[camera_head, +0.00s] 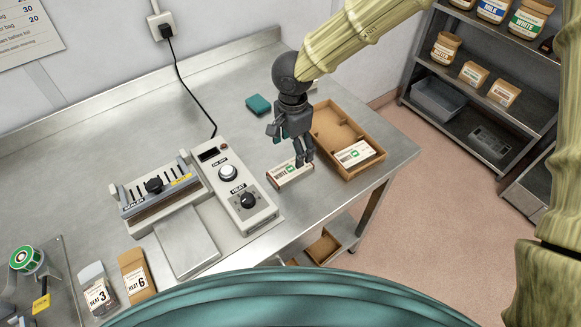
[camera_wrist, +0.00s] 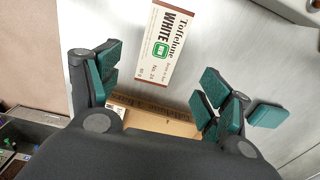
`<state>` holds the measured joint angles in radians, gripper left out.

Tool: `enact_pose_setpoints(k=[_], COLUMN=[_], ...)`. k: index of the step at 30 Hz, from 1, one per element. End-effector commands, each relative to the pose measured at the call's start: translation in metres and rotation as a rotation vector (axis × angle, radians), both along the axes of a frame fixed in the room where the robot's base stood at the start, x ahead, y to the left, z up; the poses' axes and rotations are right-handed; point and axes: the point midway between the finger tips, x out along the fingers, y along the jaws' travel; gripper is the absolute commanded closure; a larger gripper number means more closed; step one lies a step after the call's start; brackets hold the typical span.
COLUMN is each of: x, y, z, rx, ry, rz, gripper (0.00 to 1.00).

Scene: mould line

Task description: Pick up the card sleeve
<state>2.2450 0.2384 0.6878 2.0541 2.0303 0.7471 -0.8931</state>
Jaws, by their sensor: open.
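A cream and brown card sleeve (camera_head: 285,175) marked WHITE lies flat on the steel bench, right of the HEAT control box. My gripper (camera_head: 290,148) hangs just above it and hides part of it. A similar sleeve (camera_head: 355,152) lies in the brown card tray (camera_head: 374,139) at the bench's right end.
The HEAT control box (camera_head: 236,185) and a sealer (camera_head: 158,190) stand left of the sleeve. A teal block (camera_head: 258,105) lies behind it. The bench's front edge is close by. A shelf rack (camera_head: 487,75) stands at the right.

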Motion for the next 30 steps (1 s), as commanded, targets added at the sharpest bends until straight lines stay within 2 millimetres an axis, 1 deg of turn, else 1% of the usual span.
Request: enact_pose_setpoints(k=[4,14,24,30], x=[0.0,-0.001,-0.004,-0.003], y=[0.0,0.003,0.005,0.005], z=[-0.016,-0.032,-0.062,-0.074], rx=[-0.002,-0.003,-0.003,-0.001], ry=[-0.001,-0.001,0.0,-0.002], rz=[0.0,0.003,0.003,0.001], gripper=[0.21,0.21,0.21,0.21])
